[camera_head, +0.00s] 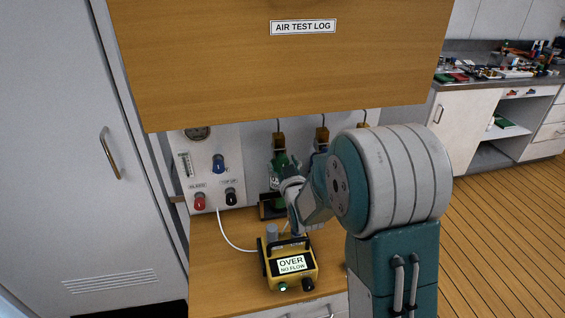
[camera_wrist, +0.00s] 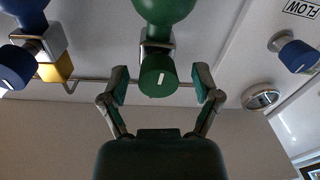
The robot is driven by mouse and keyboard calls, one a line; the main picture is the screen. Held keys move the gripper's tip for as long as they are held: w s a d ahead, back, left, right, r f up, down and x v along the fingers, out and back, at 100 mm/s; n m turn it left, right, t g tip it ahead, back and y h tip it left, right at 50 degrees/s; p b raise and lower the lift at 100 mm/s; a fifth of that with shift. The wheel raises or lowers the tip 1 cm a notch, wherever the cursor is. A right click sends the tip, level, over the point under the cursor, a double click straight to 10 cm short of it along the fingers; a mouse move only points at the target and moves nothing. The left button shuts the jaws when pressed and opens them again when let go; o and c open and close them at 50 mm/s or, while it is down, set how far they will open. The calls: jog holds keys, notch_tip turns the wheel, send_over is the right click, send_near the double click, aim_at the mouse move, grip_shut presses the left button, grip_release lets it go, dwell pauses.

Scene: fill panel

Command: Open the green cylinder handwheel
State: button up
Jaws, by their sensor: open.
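The green handwheel (camera_wrist: 158,76) shows in the wrist view as a dark green knob with a white mark, under the green cylinder (camera_wrist: 163,10). My gripper (camera_wrist: 162,88) is open, with one finger on each side of the handwheel; I see gaps on both sides and cannot tell the depth between them. The handwheel cannot be made out there.
A blue knob (camera_wrist: 18,68) on a neighbouring cylinder is left in the wrist view; a blue flow knob (camera_wrist: 298,55) and gauge (camera_wrist: 261,97) are right. A yellow meter (camera_head: 290,265) reading "OVER NO FLOW" stands on the wooden bench. A wooden board (camera_head: 290,75) overhangs the panel.

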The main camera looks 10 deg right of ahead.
jog(key=shift+w, duration=0.3)
jog(key=shift+c, duration=0.4)
grip_shut()
jog(key=shift+m, duration=1.3)
